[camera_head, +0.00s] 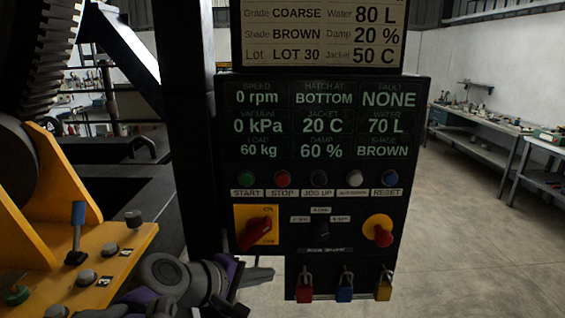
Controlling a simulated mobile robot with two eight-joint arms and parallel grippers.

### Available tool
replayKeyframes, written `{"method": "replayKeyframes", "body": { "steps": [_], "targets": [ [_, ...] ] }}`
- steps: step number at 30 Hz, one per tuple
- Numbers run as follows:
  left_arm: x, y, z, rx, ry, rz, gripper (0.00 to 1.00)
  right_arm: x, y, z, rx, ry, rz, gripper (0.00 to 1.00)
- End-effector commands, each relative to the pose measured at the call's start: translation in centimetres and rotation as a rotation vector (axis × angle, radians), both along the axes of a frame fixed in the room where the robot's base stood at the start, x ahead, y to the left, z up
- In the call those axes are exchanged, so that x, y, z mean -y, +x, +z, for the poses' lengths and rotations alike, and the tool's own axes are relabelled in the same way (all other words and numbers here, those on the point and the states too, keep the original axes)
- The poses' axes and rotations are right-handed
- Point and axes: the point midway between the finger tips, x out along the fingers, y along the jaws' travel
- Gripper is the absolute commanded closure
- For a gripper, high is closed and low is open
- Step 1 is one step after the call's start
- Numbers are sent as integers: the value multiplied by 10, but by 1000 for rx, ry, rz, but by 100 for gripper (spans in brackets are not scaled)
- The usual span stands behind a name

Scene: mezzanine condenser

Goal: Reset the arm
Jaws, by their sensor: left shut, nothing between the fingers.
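My left arm comes in from the lower left. My left gripper (262,274) is shut and empty, low in front of the lower left edge of the black control panel (290,262). It is below the red rotary switch (257,232) on its yellow plate, and I cannot tell whether it touches the panel. The panel has a row of buttons, with the blue RESET button (390,178) at the right end. My right gripper is not in view.
A red-and-yellow knob (379,231) is on the panel's right. Red, blue and yellow padlocks (344,290) hang below. A yellow console (95,262) with levers and knobs stands at left. Workbenches (480,135) line the far wall; the floor at right is clear.

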Motion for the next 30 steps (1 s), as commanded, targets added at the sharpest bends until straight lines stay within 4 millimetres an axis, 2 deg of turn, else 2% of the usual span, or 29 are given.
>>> {"method": "replayKeyframes", "body": {
  "steps": [1, 6, 9, 12, 15, 18, 30],
  "targets": [
    [-11, -21, -33, 19, 127, -43, 100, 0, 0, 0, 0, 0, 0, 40],
    [-56, -87, -136, 61, 572, -222, 100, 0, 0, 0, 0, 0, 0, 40],
    [-86, -122, -186, 65, 797, -324, 100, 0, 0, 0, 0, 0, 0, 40],
    [-111, -149, -222, 57, 971, -407, 100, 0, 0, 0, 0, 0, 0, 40],
    [-128, -166, -243, 48, 1085, -463, 100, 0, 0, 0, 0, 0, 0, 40],
    [-137, -175, -253, 42, 1141, -492, 100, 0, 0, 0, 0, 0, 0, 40],
    [-139, -176, -254, 40, 1152, -498, 100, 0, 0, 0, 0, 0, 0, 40]
  ]
}}
